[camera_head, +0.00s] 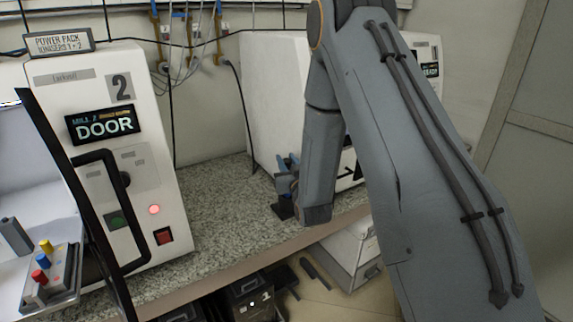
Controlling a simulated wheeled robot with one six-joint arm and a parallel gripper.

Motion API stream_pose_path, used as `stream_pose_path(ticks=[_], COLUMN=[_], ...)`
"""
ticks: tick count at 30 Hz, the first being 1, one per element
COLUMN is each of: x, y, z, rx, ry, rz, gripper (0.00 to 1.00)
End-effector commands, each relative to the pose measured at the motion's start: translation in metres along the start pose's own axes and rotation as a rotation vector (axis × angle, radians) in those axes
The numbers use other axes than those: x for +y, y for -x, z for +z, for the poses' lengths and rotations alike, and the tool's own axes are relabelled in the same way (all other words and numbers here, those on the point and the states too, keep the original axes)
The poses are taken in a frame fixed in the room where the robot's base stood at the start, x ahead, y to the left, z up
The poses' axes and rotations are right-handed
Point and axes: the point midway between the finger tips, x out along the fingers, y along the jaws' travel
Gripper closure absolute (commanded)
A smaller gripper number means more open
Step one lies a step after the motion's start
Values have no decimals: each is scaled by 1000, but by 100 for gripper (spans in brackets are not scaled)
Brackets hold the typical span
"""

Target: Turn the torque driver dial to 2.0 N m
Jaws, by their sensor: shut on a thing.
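My arm reaches down in front of the right machine, and my gripper (286,188) is at the worktop near its front edge. The gripper is small here and partly hidden by my own arm. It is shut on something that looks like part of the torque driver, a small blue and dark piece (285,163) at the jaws. A dark block or foot (282,210) shows just below the jaws on the worktop. I cannot make out the dial or its scale, so its setting cannot be read.
The speckled worktop (215,215) is clear left of my gripper. The left white machine (95,75) shows "DOOR" and a lit red lamp; its dark-framed door (75,190) stands open. A tray with coloured pegs (50,280) is lower left. Bins (250,295) stand below the worktop.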

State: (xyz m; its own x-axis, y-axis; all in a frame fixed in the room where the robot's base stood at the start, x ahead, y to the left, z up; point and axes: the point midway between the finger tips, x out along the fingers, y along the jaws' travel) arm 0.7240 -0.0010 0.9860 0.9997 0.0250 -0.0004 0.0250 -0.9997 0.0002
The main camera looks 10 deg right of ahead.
Motion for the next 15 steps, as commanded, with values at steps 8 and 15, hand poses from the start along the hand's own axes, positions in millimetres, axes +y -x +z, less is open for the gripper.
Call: stream_pose_path(ticks=[8, 15], x=[-5, -4], y=[-1, -2], z=[2, 2], rx=[1, 2], ry=[-1, -3], rz=[257, 486], gripper=[98, 98])
